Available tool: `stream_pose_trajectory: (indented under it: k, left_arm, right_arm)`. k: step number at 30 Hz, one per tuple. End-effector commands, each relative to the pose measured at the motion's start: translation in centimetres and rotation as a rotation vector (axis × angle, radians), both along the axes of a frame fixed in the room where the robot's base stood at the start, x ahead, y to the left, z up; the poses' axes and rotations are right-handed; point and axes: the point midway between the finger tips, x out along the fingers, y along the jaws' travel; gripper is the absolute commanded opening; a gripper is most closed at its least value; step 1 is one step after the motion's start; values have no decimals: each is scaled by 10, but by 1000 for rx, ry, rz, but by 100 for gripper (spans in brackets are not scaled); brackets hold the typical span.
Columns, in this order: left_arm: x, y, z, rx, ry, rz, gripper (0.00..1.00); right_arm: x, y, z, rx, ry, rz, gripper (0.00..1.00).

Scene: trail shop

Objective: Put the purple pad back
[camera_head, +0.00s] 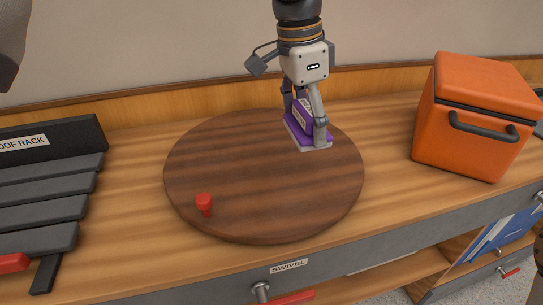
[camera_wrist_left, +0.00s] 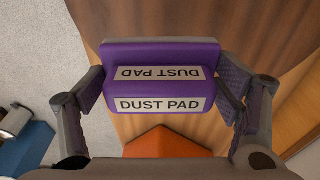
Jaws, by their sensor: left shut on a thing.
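The purple pad (camera_head: 305,128) has a grey underside and a white label. My left gripper (camera_head: 306,118) is shut on it, above the far right part of a round brown wooden turntable (camera_head: 260,185). I cannot tell whether the pad touches the turntable. In the left wrist view, the pad (camera_wrist_left: 160,78) sits between the two fingers, and its labels read DUST PAD. The turntable has a red knob (camera_head: 205,204) near its front left. A plate reading SWIVEL (camera_head: 289,266) is on the counter front. My right gripper does not show.
An orange cooler box (camera_head: 468,120) with a dark handle stands right of the turntable. A dark slatted roof rack (camera_head: 50,190) stands at the left. A wall is close behind the counter. A red-ended lever (camera_head: 290,298) is below the SWIVEL plate.

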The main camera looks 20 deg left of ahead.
Motion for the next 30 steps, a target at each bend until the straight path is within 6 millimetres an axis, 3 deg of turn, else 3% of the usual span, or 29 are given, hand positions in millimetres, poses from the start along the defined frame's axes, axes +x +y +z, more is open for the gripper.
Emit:
stream_pose_trajectory:
  k: [1, 6, 11, 15, 27, 28, 30]
  left_arm:
    - [-3, 13, -6, -1, 0, 2, 57]
    - [-6, 39, -43, 0, 0, 0, 57]
    - [-8, 55, -63, 0, 2, 2, 57]
    - [-7, 54, -90, 1, 2, -1, 57]
    - [-7, 54, -96, 1, 0, 0, 57]
    - [-7, 54, -96, 1, -1, 0, 90]
    - [-7, 54, -96, 1, 0, 0, 100]
  right_arm:
    - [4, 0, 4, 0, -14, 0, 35]
    - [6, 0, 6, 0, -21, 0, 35]
    - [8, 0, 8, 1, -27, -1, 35]
    - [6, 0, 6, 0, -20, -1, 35]
    - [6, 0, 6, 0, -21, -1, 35]
    - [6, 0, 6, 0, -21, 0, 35]
    - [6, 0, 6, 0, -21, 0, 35]
